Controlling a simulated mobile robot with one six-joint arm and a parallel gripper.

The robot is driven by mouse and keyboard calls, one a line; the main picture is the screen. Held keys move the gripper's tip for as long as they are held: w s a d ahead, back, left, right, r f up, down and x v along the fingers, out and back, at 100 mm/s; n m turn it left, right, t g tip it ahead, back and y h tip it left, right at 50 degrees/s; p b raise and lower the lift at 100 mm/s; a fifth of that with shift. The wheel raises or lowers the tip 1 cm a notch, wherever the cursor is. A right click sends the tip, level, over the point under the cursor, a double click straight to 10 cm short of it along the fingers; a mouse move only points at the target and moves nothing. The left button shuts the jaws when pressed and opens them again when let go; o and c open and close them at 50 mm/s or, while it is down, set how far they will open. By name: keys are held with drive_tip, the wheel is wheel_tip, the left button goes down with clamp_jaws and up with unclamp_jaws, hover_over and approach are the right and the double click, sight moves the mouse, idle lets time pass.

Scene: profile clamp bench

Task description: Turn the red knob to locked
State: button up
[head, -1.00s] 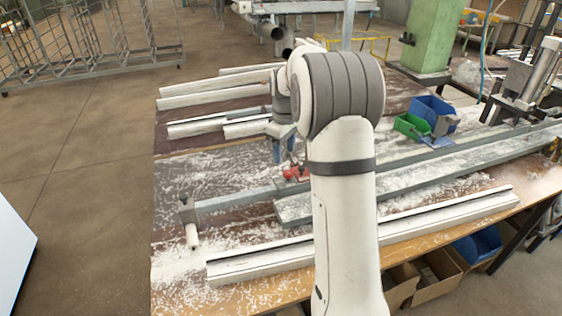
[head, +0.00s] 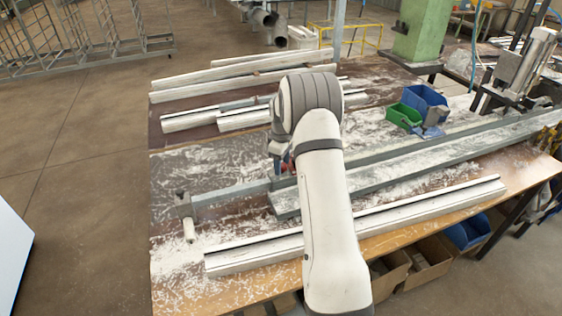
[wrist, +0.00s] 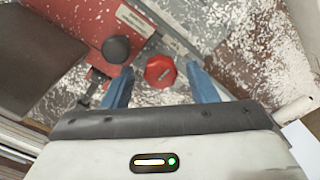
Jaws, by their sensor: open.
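The red knob (wrist: 160,71) shows in the wrist view as a round, lobed knob with a pale mark across its top. My gripper (wrist: 160,92) is open, with one blue finger on each side of the knob. Gaps show between the fingers and the knob, and I cannot tell how far above it they are. A red clamp body (wrist: 75,35) with a black round knob (wrist: 116,49) lies to the left of the red knob.
A long metal rail (head: 232,194) runs across the bench (head: 165,240), which is strewn with white shavings. A white profile (head: 430,206) lies along the front. More profiles (head: 230,75) lie at the back. Green (head: 403,115) and blue (head: 424,97) bins stand at right.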

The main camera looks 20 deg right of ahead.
drive_tip(key=shift+f, duration=0.1)
drive_tip(key=c, duration=0.9)
drive_tip(key=shift+a, duration=0.15)
drive_tip(key=shift+c, duration=0.3)
